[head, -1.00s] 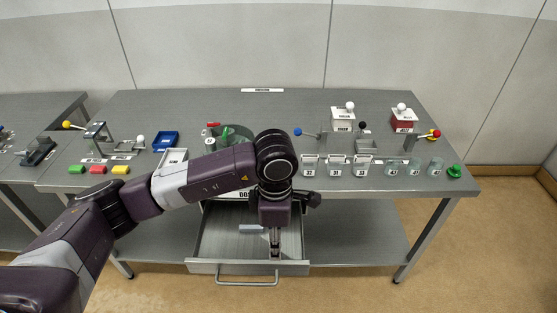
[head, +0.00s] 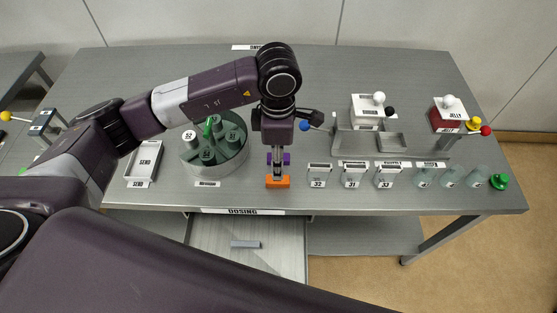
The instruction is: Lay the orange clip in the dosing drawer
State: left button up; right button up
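An orange clip (head: 277,182) is on the grey table near its front edge, above the DOSING label. My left gripper (head: 277,174) points down right at the orange clip, its fingertips overlapping the clip's back edge in the picture. Whether the fingers are closed on it is too small to tell. A purple clip (head: 286,158) sits just behind the fingers, partly hidden by them. The dosing drawer (head: 210,234) is pulled out below the table edge, with a small grey clip (head: 245,244) lying in it. My arm hides the drawer's front. My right gripper is not in view.
Several labelled containers (head: 319,174) and clear cups (head: 450,176) line the front right. White (head: 367,110) and red (head: 447,114) dispensers stand behind.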

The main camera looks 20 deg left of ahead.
aim_at(278, 181)
pick_arm(q)
jog(key=shift+s+d+f+p, duration=0.1)
jog(key=shift+s+f+p, duration=0.15)
jog(key=shift+f, duration=0.35)
jog(key=shift+s+f+p, duration=0.1)
jog(key=shift+f+p, duration=0.15)
jog(key=shift+f, duration=0.3)
notch_tip(278, 181, down, 5)
jog(key=shift+w+r+p, duration=0.1)
jog(key=shift+r+p, duration=0.05)
jog(key=shift+p, duration=0.85)
jog(key=shift+f, duration=0.25)
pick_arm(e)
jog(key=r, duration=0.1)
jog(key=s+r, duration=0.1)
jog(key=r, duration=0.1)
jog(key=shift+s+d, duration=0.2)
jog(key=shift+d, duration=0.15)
pick_arm(q)
jog(key=shift+c, duration=0.6)
jog(key=c, duration=0.8)
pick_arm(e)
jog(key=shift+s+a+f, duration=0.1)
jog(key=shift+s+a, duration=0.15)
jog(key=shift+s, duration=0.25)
pick_arm(q)
jog(key=shift+c, duration=0.3)
